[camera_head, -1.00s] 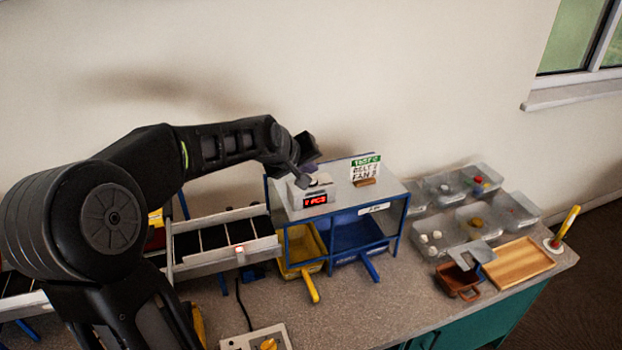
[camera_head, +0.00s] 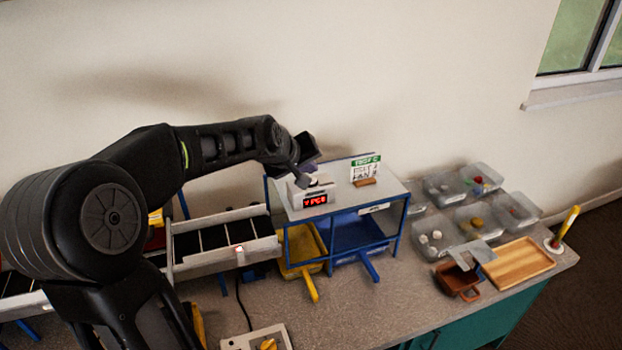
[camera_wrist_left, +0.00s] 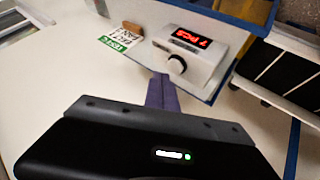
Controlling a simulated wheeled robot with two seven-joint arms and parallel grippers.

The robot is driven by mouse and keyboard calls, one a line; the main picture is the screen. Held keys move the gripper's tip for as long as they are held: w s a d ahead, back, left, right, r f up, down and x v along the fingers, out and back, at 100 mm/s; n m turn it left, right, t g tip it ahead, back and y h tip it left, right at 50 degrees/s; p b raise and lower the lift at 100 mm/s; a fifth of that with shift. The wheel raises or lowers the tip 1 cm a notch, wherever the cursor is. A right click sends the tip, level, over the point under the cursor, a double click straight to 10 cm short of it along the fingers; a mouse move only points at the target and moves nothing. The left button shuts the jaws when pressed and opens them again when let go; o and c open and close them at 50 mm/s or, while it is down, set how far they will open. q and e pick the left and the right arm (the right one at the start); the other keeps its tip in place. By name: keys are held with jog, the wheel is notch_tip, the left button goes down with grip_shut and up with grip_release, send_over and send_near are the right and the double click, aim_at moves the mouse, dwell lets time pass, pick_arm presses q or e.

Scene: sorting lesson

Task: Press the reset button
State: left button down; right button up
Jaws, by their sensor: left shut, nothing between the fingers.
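A small white counter box (camera_head: 316,199) with a red lit display stands on top of the blue-framed shelf unit (camera_head: 388,190). My left gripper (camera_head: 306,182) is shut and empty, just above the box in the head view. In the left wrist view its purple-grey fingers (camera_wrist_left: 162,90) point at the box and end close to the button. I cannot tell whether they touch it. My right gripper is not in view.
A sign card (camera_head: 366,169) in a wooden holder stands right of the box on the same shelf top. A conveyor (camera_head: 222,259) lies to the left. Yellow (camera_head: 312,288) and blue (camera_head: 369,268) handled trays sit below. Clear bins and a wooden tray (camera_head: 518,263) are right.

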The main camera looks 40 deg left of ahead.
pick_arm(q)
jog(key=shift+f, duration=0.15)
jog(key=shift+f+b, duration=0.3)
jog(key=shift+b, duration=0.15)
jog(key=shift+f+b, duration=0.4)
jog(key=shift+f, duration=0.1)
dwell(0.6)
jog(key=shift+r, duration=0.15)
jog(key=shift+r+p, duration=0.7)
jog(key=shift+r, duration=0.05)
jog(key=shift+r, duration=0.1)
jog(key=shift+r+p, duration=1.95)
jog(key=shift+r, duration=0.5)
